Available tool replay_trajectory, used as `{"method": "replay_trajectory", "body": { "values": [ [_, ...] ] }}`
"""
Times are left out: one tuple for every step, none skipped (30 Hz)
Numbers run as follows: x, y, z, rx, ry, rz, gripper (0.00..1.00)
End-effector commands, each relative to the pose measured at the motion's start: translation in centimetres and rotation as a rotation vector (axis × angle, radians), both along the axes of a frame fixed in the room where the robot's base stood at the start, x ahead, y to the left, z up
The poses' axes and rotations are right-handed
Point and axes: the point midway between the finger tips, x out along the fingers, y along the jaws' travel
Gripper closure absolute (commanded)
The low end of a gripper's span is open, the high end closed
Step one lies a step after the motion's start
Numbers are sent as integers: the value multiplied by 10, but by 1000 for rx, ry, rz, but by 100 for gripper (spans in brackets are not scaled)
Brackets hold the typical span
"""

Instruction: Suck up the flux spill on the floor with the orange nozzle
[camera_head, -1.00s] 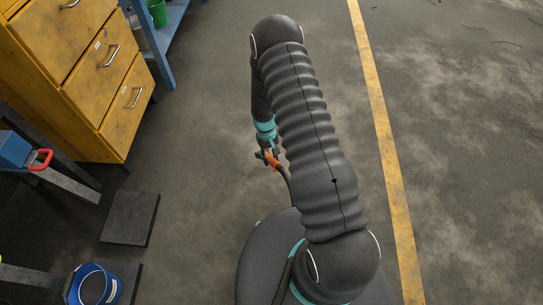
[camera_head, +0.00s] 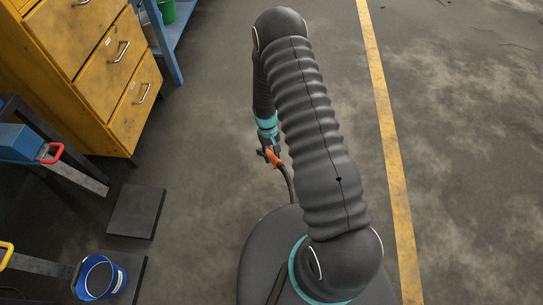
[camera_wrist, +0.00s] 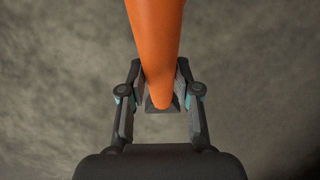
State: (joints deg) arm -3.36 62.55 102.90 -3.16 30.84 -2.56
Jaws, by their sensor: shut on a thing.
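My gripper (camera_head: 268,150) hangs low over the floor, to the left of my arm in the head view. It is shut on the orange nozzle (camera_head: 273,159), and a dark hose runs from the nozzle back towards my base. In the wrist view my gripper (camera_wrist: 160,90) has its fingers on both sides of the orange nozzle (camera_wrist: 155,40), which points away over bare, mottled grey floor. No distinct flux spill shows; pale blotches mark the floor, and I cannot tell whether any is the spill.
A yellow drawer cabinet (camera_head: 90,60) and a blue shelf (camera_head: 170,50) stand at upper left. A blue bucket (camera_head: 100,278), a dark floor plate (camera_head: 137,211) and a bench with a red handle (camera_head: 51,153) are at left. A yellow line (camera_head: 385,120) crosses the open floor at right.

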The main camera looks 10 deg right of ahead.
Motion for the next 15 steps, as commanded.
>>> {"method": "replay_trajectory", "body": {
  "values": [
    [0,0,8,0,-1,0,100],
    [0,0,10,0,-1,0,100],
    [0,0,14,0,-1,0,100],
    [0,0,16,0,-1,0,100],
    [0,0,19,0,0,0,100],
    [0,0,22,0,0,0,100],
    [0,0,24,0,0,0,100],
    [0,0,27,0,0,0,100],
    [0,0,30,0,-1,0,100],
    [0,0,33,0,-1,0,100],
    [0,0,36,0,-1,0,100],
    [1,0,39,0,-2,0,100],
    [1,0,42,0,-2,0,100],
    [1,0,44,0,-2,0,100],
    [0,0,47,0,-2,0,100]
  ]
}}
